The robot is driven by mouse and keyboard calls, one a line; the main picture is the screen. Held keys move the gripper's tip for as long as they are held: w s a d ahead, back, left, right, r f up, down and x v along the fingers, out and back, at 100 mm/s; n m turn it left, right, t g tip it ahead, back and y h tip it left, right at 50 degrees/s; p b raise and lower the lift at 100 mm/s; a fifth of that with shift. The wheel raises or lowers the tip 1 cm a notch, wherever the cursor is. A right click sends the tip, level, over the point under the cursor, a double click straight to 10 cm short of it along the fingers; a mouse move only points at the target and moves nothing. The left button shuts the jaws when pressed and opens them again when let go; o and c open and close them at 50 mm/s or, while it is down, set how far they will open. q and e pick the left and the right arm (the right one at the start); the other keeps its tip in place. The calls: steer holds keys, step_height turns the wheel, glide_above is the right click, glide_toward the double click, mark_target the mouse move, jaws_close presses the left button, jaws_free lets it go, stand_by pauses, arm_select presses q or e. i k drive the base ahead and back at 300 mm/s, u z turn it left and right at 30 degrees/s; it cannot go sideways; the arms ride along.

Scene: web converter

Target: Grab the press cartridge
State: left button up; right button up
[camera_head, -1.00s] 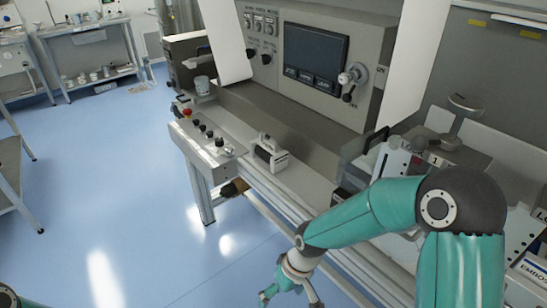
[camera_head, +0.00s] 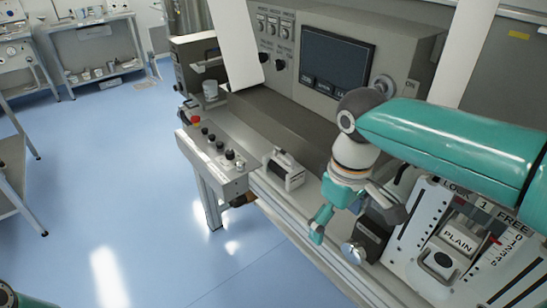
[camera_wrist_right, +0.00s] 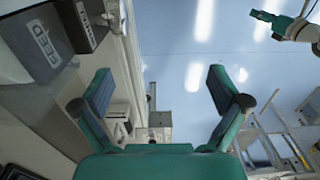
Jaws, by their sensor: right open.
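No part is labelled as the press cartridge. A white block with a handle (camera_head: 284,168) stands on the machine's front ledge. A block marked PLAIN (camera_head: 459,240) sits in a white panel marked LOCK and FREE at the right; I cannot tell which one is the cartridge. My right gripper (camera_head: 332,222) points down over the ledge, right of the handled block and apart from it. In the right wrist view its fingers (camera_wrist_right: 160,95) are spread and empty. My left gripper (camera_wrist_right: 268,18) shows small at the top right there; its jaw state is unclear.
A control box with knobs and a red button (camera_head: 218,150) lies left of the handled block. A dark box (camera_head: 372,238) stands close right of my right gripper. A cup (camera_head: 210,90) and a screen (camera_head: 337,60) are behind. Blue floor lies open at left.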

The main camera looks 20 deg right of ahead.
mark_target(293, 177)
steer(key=i, duration=1.15)
steer(key=z, duration=0.05)
